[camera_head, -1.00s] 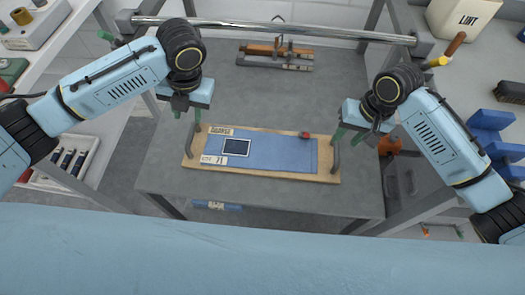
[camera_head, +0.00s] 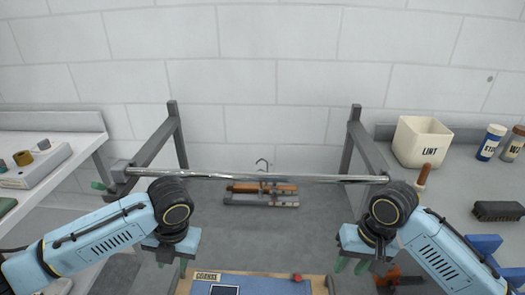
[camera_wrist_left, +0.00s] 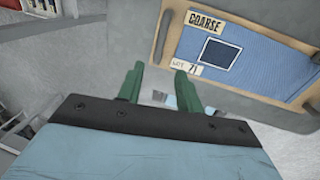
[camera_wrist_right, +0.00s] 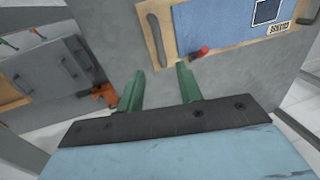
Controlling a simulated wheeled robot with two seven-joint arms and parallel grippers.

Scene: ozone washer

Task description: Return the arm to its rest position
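My left gripper (camera_head: 173,266) hangs by the left end of a wooden board (camera_head: 184,287) topped with blue cloth (camera_head: 262,286). In the left wrist view its green fingers (camera_wrist_left: 158,70) are apart with nothing between them, clear of the board's handle (camera_wrist_left: 164,38). My right gripper (camera_head: 352,266) hangs by the board's right end. In the right wrist view its fingers (camera_wrist_right: 160,70) are also apart and empty, near the other handle (camera_wrist_right: 157,40). The board's lower part is cut off in the head view but shows in the wrist views.
A metal rail (camera_head: 260,178) spans the frame beyond both arms. A clamp-like tool (camera_head: 262,192) lies behind it. A LINT bin (camera_head: 422,142), jars (camera_head: 490,142) and a brush (camera_head: 498,210) stand on the right bench. The left bench (camera_head: 60,122) holds a grey box (camera_head: 32,165).

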